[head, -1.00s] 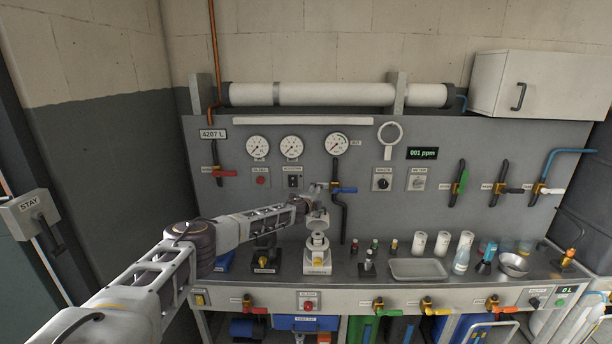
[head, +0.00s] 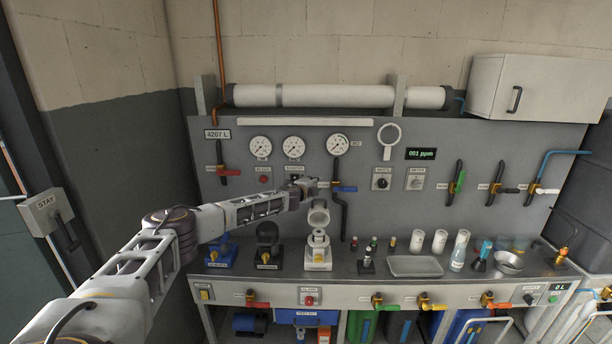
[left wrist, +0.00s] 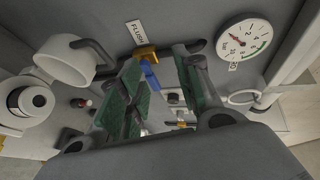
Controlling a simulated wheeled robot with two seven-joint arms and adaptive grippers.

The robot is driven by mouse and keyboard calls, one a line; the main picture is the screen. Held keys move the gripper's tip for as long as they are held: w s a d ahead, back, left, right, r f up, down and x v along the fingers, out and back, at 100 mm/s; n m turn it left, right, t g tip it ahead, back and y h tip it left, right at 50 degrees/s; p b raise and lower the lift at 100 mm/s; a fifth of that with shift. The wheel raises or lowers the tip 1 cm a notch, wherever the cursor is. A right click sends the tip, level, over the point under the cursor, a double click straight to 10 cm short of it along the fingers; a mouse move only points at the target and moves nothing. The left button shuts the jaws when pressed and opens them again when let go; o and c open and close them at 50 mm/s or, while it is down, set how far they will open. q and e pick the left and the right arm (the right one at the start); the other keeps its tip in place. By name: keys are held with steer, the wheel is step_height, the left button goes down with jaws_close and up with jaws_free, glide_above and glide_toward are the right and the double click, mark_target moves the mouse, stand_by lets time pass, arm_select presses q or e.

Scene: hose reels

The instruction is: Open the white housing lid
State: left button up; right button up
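The white housing (head: 319,256) stands on the bench with a yellow knob at its front. Its white lid (head: 319,216) is swung up, its hollow underside facing forward. In the left wrist view the lid (left wrist: 66,66) with its dark handle is at upper left, beside the white housing's round opening (left wrist: 34,102). My left gripper (head: 308,184) is just above and behind the raised lid. My right gripper is not in view.
A black housing (head: 268,250) and a blue housing (head: 220,254) stand left of the white one. A blue-handled valve (head: 344,189) on the panel is close to my left gripper. Small bottles and a metal tray (head: 414,266) are to the right.

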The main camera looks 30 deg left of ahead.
arm_select(q)
steer(key=s+r, duration=0.5)
steer(key=r, duration=0.1)
steer(key=shift+s+a+r, duration=0.2)
steer(key=shift+a+r, duration=0.15)
stand_by(1.3)
stand_by(0.7)
